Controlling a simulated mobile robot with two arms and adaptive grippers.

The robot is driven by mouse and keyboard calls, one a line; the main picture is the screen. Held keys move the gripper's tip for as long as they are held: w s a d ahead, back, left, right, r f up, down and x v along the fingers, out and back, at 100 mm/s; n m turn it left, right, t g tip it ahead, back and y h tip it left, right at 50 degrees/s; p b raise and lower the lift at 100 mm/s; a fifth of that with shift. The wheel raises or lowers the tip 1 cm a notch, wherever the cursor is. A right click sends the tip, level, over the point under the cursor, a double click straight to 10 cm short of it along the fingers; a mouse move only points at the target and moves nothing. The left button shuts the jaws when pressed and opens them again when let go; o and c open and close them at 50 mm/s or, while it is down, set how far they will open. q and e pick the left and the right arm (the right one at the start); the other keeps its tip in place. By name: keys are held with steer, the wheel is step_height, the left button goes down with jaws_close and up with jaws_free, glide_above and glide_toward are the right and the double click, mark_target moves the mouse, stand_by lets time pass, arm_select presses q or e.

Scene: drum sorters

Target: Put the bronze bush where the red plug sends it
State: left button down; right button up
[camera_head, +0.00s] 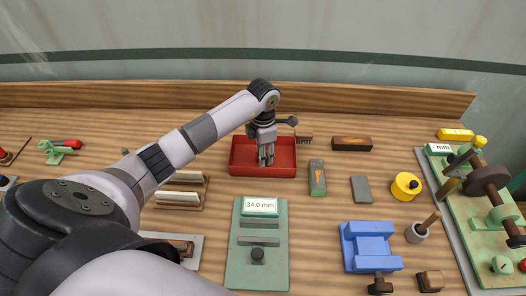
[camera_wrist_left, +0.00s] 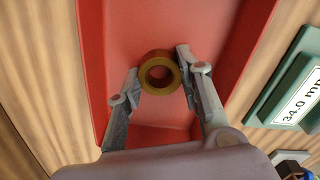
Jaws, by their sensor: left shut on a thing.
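The bronze bush (camera_wrist_left: 161,88) is a short yellow-brown ring. In the left wrist view it sits between the two fingertips of my left gripper (camera_wrist_left: 157,66), which is shut on it, with its hole facing the camera. In the head view my left gripper (camera_head: 266,158) points down into the red tray (camera_head: 262,171) and hides the bush. The wrist view shows the red tray floor behind the bush; I cannot tell whether the bush touches it. A small red piece (camera_head: 523,265) shows at the right edge; I cannot tell whether it is the red plug.
A green gauge plate (camera_head: 240,268) reading 34.0 mm lies in front of the tray. A blue fixture (camera_head: 368,246), a yellow round piece (camera_head: 406,186) and a grey block (camera_head: 361,190) stand to the right. A green machine (camera_head: 478,232) stands far right. My left arm covers the left middle.

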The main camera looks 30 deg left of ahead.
arm_select(q)
steer(key=c, duration=1.3)
jaws_free()
steer(key=shift+f, duration=0.1)
steer(key=shift+o, duration=1)
steer(key=shift+r, duration=0.25)
step_height(320, 180, up, 12)
steer(key=b, duration=0.3)
